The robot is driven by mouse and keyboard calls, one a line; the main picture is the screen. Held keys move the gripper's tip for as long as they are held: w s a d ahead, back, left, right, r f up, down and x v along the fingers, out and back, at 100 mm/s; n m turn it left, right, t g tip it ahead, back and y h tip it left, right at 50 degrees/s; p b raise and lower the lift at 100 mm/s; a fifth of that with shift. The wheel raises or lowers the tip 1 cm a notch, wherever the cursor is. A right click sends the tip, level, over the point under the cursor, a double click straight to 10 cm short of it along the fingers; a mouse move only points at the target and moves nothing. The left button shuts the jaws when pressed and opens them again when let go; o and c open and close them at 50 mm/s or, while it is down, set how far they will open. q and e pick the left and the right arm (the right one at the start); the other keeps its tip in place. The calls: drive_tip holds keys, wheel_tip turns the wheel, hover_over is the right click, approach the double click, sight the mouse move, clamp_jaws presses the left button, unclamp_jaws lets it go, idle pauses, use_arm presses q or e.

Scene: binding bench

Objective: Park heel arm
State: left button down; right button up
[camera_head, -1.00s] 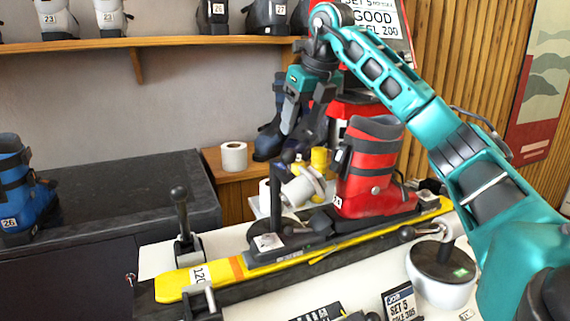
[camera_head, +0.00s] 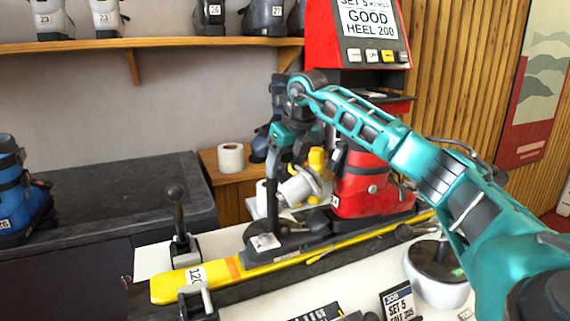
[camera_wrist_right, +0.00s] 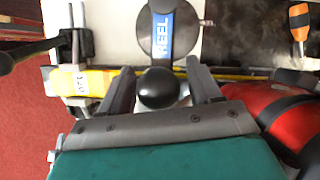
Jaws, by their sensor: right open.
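The heel arm shows in the right wrist view as a black ball knob (camera_wrist_right: 158,88) with a blue strip (camera_wrist_right: 163,32) lettered "HEEL" and a round dark base (camera_wrist_right: 143,42) beyond it. My right gripper (camera_wrist_right: 158,72) is open, its two fingers on either side of the knob with gaps. In the head view the right gripper (camera_head: 283,160) points down over a dark upright post (camera_head: 272,208) behind the yellow ski (camera_head: 220,275); its fingertips partly merge with the post. A red ski boot (camera_head: 360,188) stands on the ski to the right. My left gripper is out of view.
A clamp with an upright black lever (camera_head: 178,215) stands at the ski's left. A red machine (camera_head: 365,40) reading "GOOD HEEL 200" stands behind. A white round pot (camera_head: 438,270) stands at front right.

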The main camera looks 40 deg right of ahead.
clamp_jaws()
idle(0.5)
